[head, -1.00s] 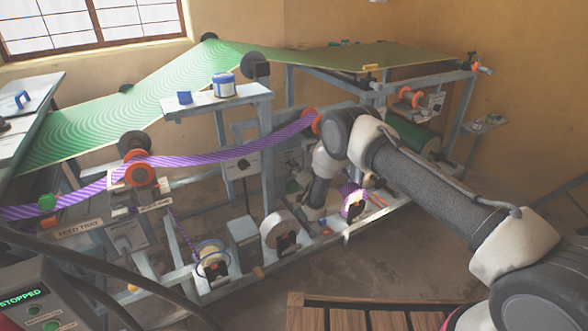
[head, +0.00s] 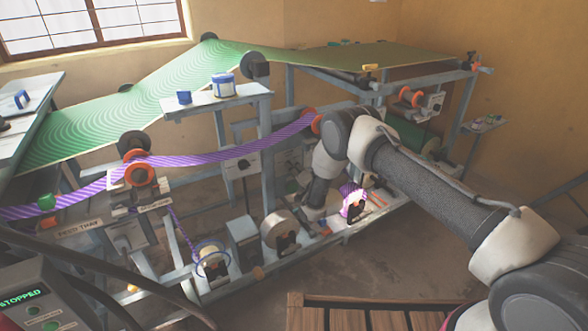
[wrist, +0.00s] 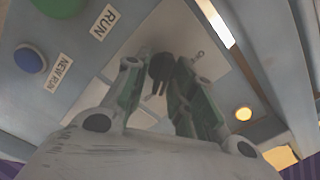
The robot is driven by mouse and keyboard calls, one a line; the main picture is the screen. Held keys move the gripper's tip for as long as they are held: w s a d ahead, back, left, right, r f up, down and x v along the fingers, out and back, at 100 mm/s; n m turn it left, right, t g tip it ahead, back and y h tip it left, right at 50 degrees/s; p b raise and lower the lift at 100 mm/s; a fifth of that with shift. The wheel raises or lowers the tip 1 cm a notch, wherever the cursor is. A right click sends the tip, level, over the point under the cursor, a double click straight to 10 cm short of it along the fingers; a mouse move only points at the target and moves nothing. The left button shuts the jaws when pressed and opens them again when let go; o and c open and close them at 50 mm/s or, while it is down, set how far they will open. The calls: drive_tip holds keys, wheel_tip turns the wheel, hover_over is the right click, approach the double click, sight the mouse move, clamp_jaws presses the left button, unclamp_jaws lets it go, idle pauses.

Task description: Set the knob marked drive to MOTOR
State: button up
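In the wrist view a dark knob (wrist: 160,68) with a pointer-like bar stands on a pale plate (wrist: 207,77) of a grey panel. My gripper (wrist: 157,66) has its two green-grey fingers on either side of this knob. The fingers are apart, and a small gap shows between the left fingertip and the knob; the right fingertip is close to it or touching. In the head view my wrist hides the gripper and this knob.
The wrist view shows a green button (wrist: 60,5) by a RUN label, a blue button (wrist: 29,58) by NEW RUN and a lit amber lamp (wrist: 243,113). In the head view a purple web (head: 215,157) crosses the press, and a console (head: 32,300) reads STOPPED.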

drive_tip(key=shift+r, duration=0.1)
drive_tip(key=v, duration=1.2)
